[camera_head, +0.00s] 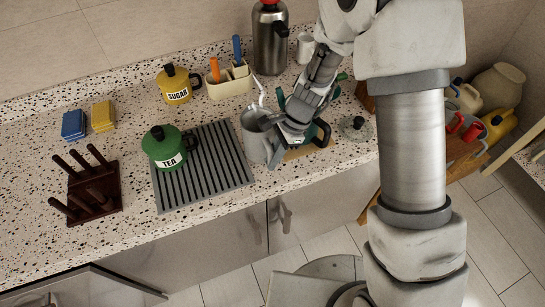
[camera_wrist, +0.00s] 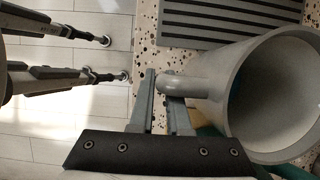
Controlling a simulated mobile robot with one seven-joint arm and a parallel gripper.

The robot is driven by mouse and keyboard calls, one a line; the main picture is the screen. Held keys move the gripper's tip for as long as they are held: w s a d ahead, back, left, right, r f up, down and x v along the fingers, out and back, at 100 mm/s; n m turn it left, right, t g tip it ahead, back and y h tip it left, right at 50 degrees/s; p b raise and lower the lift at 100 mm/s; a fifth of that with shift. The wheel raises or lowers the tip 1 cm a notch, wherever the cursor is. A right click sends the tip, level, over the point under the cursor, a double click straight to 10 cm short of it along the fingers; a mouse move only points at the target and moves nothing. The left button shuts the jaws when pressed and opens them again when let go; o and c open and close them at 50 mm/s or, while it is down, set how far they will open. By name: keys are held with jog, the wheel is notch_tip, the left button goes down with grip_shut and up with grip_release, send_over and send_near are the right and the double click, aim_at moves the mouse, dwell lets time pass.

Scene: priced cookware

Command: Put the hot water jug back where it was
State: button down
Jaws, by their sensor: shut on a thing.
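The hot water jug, a grey open-topped metal vessel (camera_head: 254,142), is at the right edge of the ribbed mat, near the counter's front. In the wrist view the jug (camera_wrist: 235,85) fills the right side, its mouth and empty-looking inside facing the camera. My gripper (camera_head: 274,122) is on the jug's right side. In the wrist view my gripper's fingers (camera_wrist: 163,90) are shut on the jug's handle. I cannot tell whether the base touches the counter. My gripper hides part of the jug in the head view.
A green TEA pot (camera_head: 168,148) stands on the dark ribbed mat (camera_head: 225,176). A teal, black-handled item (camera_head: 321,133) is close right of my gripper. Behind are a yellow SUGAR pot (camera_head: 175,86), a utensil caddy (camera_head: 229,84), a steel flask (camera_head: 270,42) and a white cup (camera_head: 305,48).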

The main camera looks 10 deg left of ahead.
jog(key=c, duration=0.9)
grip_release()
jog(key=shift+f, duration=0.1)
